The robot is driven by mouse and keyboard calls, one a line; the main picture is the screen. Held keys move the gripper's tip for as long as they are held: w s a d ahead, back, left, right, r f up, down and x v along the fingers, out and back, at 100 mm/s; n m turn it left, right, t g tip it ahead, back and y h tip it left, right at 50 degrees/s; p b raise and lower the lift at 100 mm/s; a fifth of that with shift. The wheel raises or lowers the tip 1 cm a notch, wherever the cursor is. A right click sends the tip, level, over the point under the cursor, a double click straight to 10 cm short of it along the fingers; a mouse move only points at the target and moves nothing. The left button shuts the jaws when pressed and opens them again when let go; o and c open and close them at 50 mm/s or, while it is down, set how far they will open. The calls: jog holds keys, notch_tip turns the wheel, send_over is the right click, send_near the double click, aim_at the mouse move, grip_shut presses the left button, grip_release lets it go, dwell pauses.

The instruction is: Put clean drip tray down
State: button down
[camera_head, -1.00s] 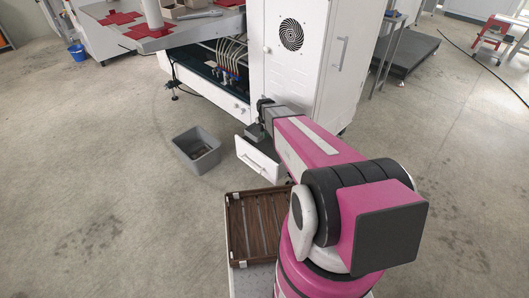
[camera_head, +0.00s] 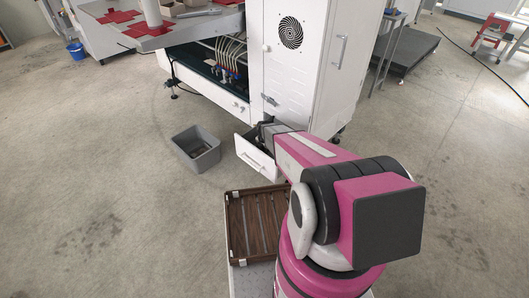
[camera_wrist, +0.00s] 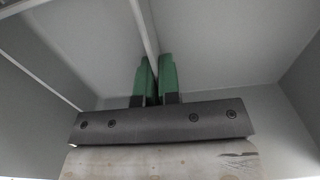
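In the head view, my arm reaches to the open white drawer (camera_head: 252,155) low on the machine. My gripper lies over the drawer, with its fingers out of sight behind the arm. In the wrist view, the green fingers of my gripper (camera_wrist: 157,82) are close together on either side of a thin pale rib (camera_wrist: 142,28). The rib appears to belong to the drip tray; the fingers look shut on it. Grey walls and a flat grey surface surround the fingers. I cannot clearly separate tray from drawer there, and the head view hides the tray.
A grey bin (camera_head: 197,150) stands on the floor left of the drawer. A brown slatted tray (camera_head: 254,228) lies nearer, beside my arm. The white machine cabinet (camera_head: 293,75) rises behind the drawer. Open floor lies left and right.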

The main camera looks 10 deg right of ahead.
jog(key=shift+f, duration=0.1)
jog(key=c, duration=1.7)
grip_release()
jog(key=o, duration=0.4)
notch_tip(320, 180, up, 12)
jog(key=s+r+m, duration=0.6)
jog(key=s+m, duration=0.1)
jog(key=m, duration=0.1)
jog(key=s+d+r+m, duration=0.1)
jog(key=s+r+m, duration=0.5)
jog(key=s+m, duration=0.1)
jog(key=s+d+r+m, duration=0.1)
jog(key=s+r+m, duration=0.5)
jog(key=s+m, duration=0.2)
jog(key=shift+r+m, duration=0.35)
jog(key=shift+m, duration=0.75)
